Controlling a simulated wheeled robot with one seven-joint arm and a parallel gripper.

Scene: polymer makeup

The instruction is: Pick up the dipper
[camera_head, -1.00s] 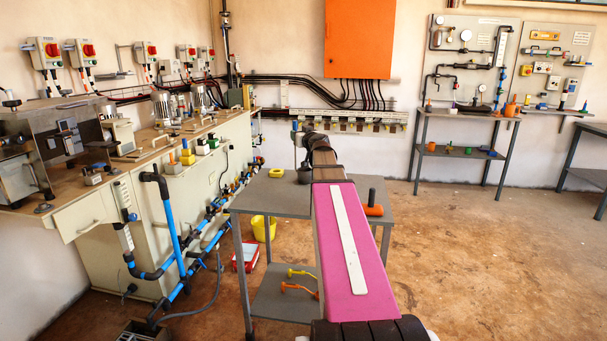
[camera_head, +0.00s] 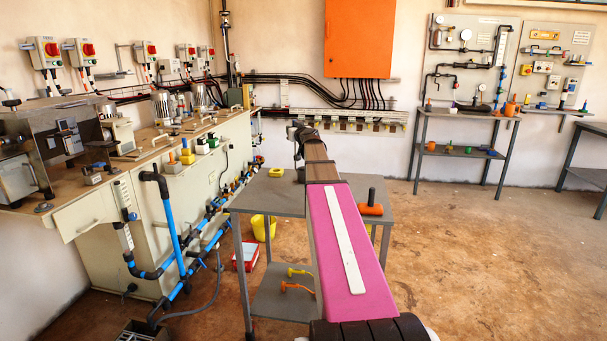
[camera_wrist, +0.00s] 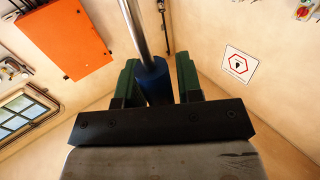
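In the wrist view, a blue handle with a long metal rod (camera_wrist: 134,22), which I take to be the dipper, stands between the green fingers of my gripper (camera_wrist: 157,82). The fingers are closed in around the blue handle (camera_wrist: 153,80). A thin gap seems to show on its right side. The rod runs out past the top edge, so its far end is out of view. In the head view, my arm reaches over the grey table and mostly hides my gripper; the dipper cannot be made out there.
The grey table (camera_head: 270,196) bears an orange item with a black upright part (camera_head: 371,205) at its right. Orange and yellow tools lie on its lower shelf. A cluttered bench (camera_head: 90,212) stands left. A yellow bucket (camera_head: 262,228) is on the floor.

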